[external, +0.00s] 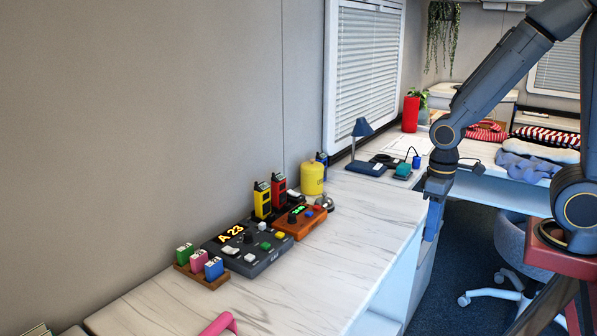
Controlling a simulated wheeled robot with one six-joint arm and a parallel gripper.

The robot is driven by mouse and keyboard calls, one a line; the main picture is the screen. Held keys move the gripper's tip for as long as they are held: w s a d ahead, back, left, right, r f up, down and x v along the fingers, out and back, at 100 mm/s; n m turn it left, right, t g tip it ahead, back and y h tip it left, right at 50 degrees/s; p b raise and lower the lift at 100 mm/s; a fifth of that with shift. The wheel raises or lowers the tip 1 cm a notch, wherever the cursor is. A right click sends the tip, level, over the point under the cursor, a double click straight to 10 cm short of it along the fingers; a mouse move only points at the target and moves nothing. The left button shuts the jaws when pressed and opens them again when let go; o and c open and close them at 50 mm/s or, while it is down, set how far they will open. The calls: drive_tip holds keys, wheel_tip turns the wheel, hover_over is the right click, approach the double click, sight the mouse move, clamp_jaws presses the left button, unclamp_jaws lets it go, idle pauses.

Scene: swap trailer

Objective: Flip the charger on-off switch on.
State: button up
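Two desk units with buttons stand on the white marbled counter by the wall. One is a dark grey unit (246,250) with a lit "A 23" display and several coloured keys. Beside it is an orange unit (301,223) with a green display, a dark knob and small red and blue buttons. I cannot tell which thing is the charger, and no on-off switch can be made out at this size. My gripper (432,230) hangs pointing down at the counter's right edge, well to the right of both units.
Yellow (262,200) and red (278,191) handsets stand behind the units. A yellow canister (313,179) and a silver bell (324,202) are close by. A rack of coloured blocks (201,264) is at left. The counter's front strip (340,256) is clear. A blue lamp (361,150) stands farther back.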

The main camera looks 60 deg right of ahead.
drive_tip(key=w+d+r, duration=0.1)
drive_tip(key=w, duration=0.6)
drive_tip(key=w+d+r+t+p, duration=0.1)
drive_tip(key=w+r, duration=0.1)
drive_tip(key=w, duration=0.5)
drive_tip(key=w+d+r+t, duration=0.1)
drive_tip(key=w, duration=0.6)
drive_tip(key=shift+w+r+p, duration=0.1)
drive_tip(key=shift+r+p, duration=0.15)
drive_tip(key=shift+p, duration=0.1)
clamp_jaws()
drive_tip(key=w+d+r+t+p, duration=0.1)
drive_tip(key=w+d+r, duration=0.1)
drive_tip(key=w, duration=1)
drive_tip(key=w+d+r+t+p, duration=0.1)
drive_tip(key=w+d, duration=0.4)
drive_tip(key=w, duration=0.7)
drive_tip(key=shift+d+r+t, duration=0.3)
drive_tip(key=shift+r+t, duration=0.2)
